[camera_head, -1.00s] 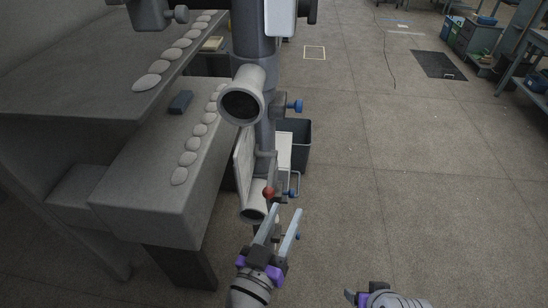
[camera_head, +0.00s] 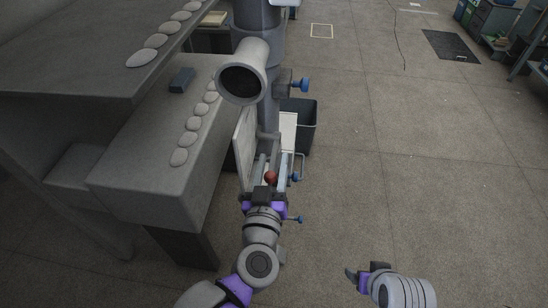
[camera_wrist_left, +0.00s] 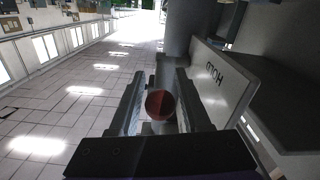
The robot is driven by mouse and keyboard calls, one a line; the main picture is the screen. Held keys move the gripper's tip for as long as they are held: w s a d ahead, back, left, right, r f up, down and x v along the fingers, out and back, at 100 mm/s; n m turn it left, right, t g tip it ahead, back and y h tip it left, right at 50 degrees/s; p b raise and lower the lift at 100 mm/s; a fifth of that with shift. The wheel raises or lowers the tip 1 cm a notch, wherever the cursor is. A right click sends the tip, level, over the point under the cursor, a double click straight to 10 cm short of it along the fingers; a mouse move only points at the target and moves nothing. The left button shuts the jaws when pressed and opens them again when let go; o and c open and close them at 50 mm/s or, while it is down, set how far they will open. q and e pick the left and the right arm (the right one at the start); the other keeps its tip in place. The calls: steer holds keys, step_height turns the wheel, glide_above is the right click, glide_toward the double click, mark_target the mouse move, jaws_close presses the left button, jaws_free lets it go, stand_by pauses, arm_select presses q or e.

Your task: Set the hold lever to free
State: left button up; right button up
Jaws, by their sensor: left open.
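The hold lever ends in a red ball knob (camera_head: 270,177), low on the front of the grey machine column; the knob also shows in the left wrist view (camera_wrist_left: 160,105). A pale plate lettered HOLD (camera_wrist_left: 220,88) stands to the right of the knob in the wrist view. My left gripper (camera_head: 271,166) is open, with a finger on each side of the knob; its fingers (camera_wrist_left: 160,78) show a gap to the knob in the wrist view. The lever's shaft is mostly hidden. My right gripper (camera_head: 364,277) is over the floor at lower right, its jaw state unclear.
Blue-knobbed fittings (camera_head: 303,84) stick out right of the column below a grey tube mouth (camera_head: 243,83). A dark bin (camera_head: 308,125) stands behind. A grey bench with white oval pieces (camera_head: 179,157) is on the left.

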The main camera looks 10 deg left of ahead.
arm_select(q)
steer(key=shift+w, duration=1)
jaws_close()
stand_by(0.8)
